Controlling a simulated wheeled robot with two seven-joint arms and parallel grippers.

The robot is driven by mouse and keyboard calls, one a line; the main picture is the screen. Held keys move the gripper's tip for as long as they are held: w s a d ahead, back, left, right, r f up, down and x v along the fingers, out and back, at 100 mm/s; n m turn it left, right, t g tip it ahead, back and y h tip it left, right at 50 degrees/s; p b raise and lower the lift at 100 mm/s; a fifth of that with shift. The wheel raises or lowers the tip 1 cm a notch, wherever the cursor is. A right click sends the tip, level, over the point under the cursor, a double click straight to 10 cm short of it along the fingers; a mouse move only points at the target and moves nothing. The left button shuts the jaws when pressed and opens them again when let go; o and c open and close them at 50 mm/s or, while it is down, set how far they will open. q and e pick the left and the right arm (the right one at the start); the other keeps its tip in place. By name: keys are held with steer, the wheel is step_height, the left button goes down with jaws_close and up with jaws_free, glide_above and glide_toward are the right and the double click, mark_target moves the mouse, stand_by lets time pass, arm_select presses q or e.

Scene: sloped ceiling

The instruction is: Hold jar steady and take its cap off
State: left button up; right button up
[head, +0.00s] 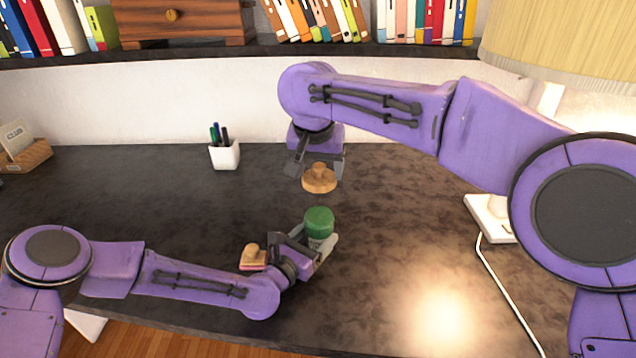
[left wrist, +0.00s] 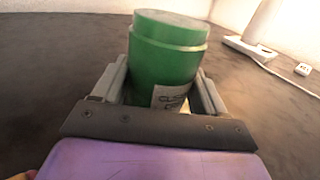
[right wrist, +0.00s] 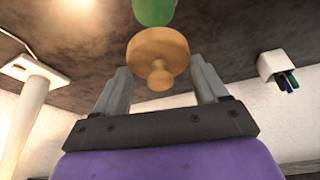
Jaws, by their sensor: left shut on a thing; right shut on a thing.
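A green jar (head: 319,222) with a pale label stands upright near the middle of the desk. My left gripper (head: 322,246) is shut on its body from the side; the left wrist view shows the jar (left wrist: 166,60) between the two fingers. A round wooden cap (head: 319,184) with a knob is off the jar, held apart from it and above the desk. My right gripper (head: 318,168) points down and is shut on the cap; the right wrist view shows the cap (right wrist: 157,50) at its fingers, with the green jar (right wrist: 154,10) beyond.
A wooden-handled stamp-like object on a pink and yellow base (head: 252,258) stands just left of the jar. A white pen cup (head: 224,154) is at the back. A lamp's white base (head: 490,215) and cord are at right. The desk (head: 130,215) is clear at centre left.

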mark_target(319, 166)
steer(key=shift+r, duration=0.1)
steer(key=shift+r, duration=3)
arm_select(q)
steer(key=o, duration=1.3)
steer(key=shift+c, duration=0.2)
steer(key=shift+s, duration=0.1)
steer(key=v, duration=1.2)
